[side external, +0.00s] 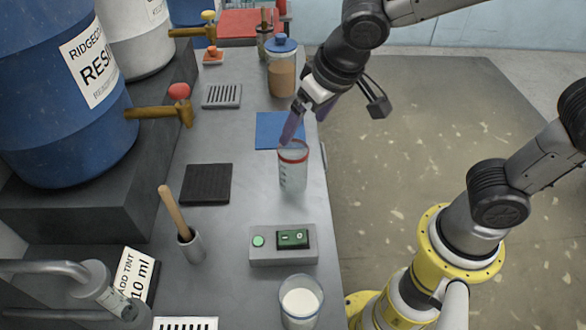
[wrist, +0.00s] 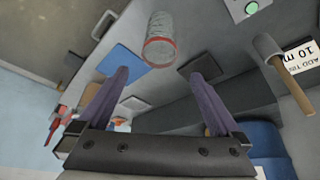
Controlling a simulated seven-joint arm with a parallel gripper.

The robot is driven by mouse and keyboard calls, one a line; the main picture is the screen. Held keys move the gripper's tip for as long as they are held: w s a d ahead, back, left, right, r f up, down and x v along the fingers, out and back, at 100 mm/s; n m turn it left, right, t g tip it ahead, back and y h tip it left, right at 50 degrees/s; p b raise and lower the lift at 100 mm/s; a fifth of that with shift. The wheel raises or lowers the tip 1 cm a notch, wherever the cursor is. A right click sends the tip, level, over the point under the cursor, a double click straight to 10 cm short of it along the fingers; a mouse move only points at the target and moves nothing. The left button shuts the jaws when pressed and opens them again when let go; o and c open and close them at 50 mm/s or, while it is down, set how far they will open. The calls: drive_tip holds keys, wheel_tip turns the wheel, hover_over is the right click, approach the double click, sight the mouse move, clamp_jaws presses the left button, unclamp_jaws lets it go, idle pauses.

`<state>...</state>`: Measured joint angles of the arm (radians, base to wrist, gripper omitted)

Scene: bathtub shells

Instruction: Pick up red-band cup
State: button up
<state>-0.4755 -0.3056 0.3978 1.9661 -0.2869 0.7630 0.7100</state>
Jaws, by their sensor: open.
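The red-band cup (side external: 293,172) is a clear cup with a red ring near its rim. It stands upright on the grey bench in front of the blue mat, near the bench's right edge. In the wrist view the cup (wrist: 160,38) shows at the top, beyond and between the fingers. My gripper (side external: 290,130) is just behind and above the cup's rim in the side view, its purple fingers slanting down. In the wrist view my gripper (wrist: 162,75) has its two fingers wide apart with nothing between them. I cannot tell whether a finger touches the cup.
A blue mat (side external: 270,132) lies behind the cup, and a blue-lidded jar (side external: 281,75) stands farther back. A button box (side external: 283,246) and a second cup with white contents (side external: 300,305) are in front. A black pad (side external: 206,184) and blue drum (side external: 70,100) are left.

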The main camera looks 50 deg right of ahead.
sight(295, 145)
drive_tip(key=x, duration=0.8)
drive_tip(key=shift+f, duration=0.2)
drive_tip(key=shift+c, duration=0.2)
clamp_jaws()
drive_tip(key=shift+r, duration=0.1)
